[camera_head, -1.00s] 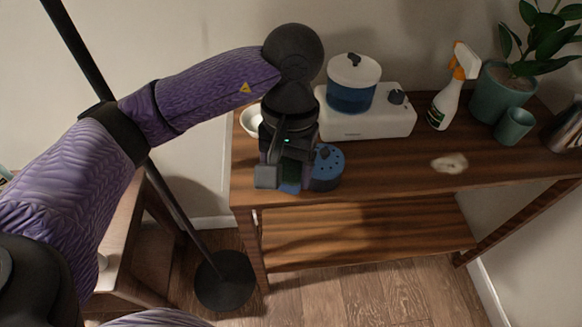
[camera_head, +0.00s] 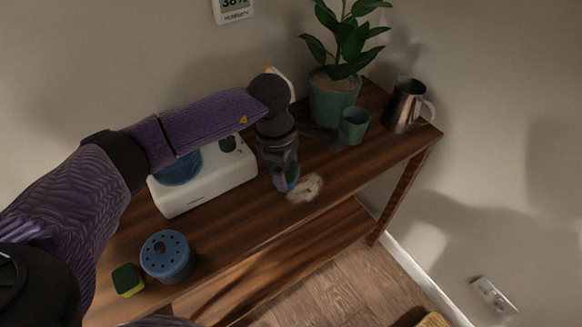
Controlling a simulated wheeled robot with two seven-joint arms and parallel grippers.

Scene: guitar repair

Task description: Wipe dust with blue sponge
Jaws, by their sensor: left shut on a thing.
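The dust patch (camera_head: 306,187) is a pale, whitish smudge near the front edge of the wooden table. My left gripper (camera_head: 285,184) points down just left of the dust patch and is shut on the blue sponge (camera_head: 292,175). Only a small blue part of the sponge shows between the dark fingers; the rest is hidden. I cannot tell whether the sponge touches the tabletop. My right gripper is not in view.
The wooden table (camera_head: 225,230) also holds a white humidifier (camera_head: 205,188), a blue lidded canister (camera_head: 167,257), and a green-and-yellow sponge (camera_head: 127,280). A potted plant (camera_head: 333,100), a teal cup (camera_head: 355,126) and a metal pitcher (camera_head: 405,105) stand toward the right.

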